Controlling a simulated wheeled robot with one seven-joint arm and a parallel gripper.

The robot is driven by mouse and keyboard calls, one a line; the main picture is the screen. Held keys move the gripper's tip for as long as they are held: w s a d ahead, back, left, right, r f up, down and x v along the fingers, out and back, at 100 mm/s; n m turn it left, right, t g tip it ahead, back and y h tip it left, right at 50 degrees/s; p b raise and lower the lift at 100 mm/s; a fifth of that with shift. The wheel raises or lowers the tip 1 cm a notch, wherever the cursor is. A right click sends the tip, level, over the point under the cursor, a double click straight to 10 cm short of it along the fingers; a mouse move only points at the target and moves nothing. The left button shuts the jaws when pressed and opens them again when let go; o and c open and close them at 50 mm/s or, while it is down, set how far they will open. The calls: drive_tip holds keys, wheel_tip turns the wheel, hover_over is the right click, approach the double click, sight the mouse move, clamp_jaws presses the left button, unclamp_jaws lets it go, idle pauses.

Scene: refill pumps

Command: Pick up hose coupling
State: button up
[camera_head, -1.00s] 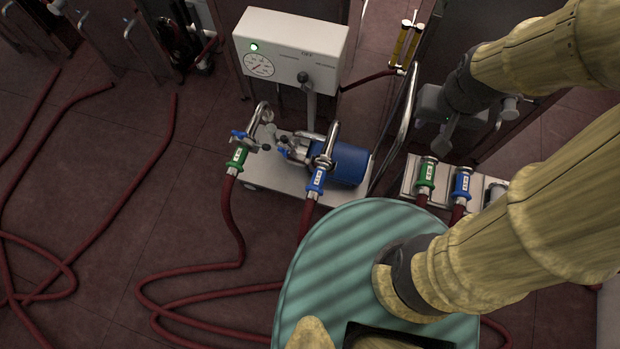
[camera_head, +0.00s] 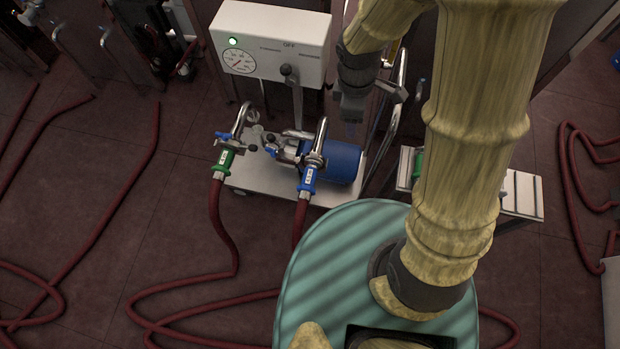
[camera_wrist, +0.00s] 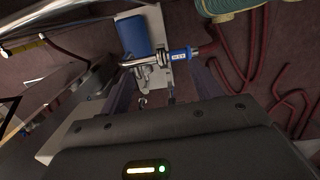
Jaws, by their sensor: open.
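A hose coupling with a blue sleeve (camera_head: 308,178) joins a red hose to the pump cart's right pipe, and it also shows in the wrist view (camera_wrist: 180,54). A coupling with a green sleeve (camera_head: 225,160) joins another red hose to the left pipe. A second green coupling (camera_head: 417,165) sits on the rack at right, partly hidden by my arm. My gripper (camera_head: 352,110) is open and points down behind the blue motor, apart from the couplings.
The pump cart (camera_head: 265,187) carries a white control box (camera_head: 270,40) with a gauge, a lever and a green light. A blue motor (camera_head: 335,162) lies beside the blue coupling. The rack (camera_head: 523,195) stands at right. Red hoses (camera_head: 215,220) loop over the floor.

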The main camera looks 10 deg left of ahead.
drive_tip(key=s+a+f+n+h+b, duration=0.1)
drive_tip(key=a+f+n+b, duration=0.1)
drive_tip(key=a+f+n, duration=0.5)
drive_tip(key=s+a+f+n+h+b, duration=0.1)
drive_tip(key=s+a+f+n+b, duration=0.1)
drive_tip(key=a+f+n, duration=0.5)
wheel_tip(320, 180, down, 3)
drive_tip(key=n, duration=0.3)
drive_tip(key=shift+s+r+n+g, duration=0.2)
drive_tip(key=shift+s+n+g, duration=0.1)
drive_tip(key=shift+n, duration=0.1)
drive_tip(key=shift+f, duration=0.1)
drive_tip(key=b, duration=0.1)
hover_over(307, 178)
drive_tip(key=f, duration=1.1)
drive_tip(key=shift+s+a, duration=0.2)
drive_tip(key=shift+a, duration=0.2)
drive_tip(key=shift+f, duration=0.3)
drive_tip(key=shift+w+x, duration=0.15)
drive_tip(key=shift+x, duration=1.2)
drive_tip(key=shift+w+x, duration=0.15)
drive_tip(key=shift+x, duration=1.2)
drive_tip(key=shift+a, duration=0.2)
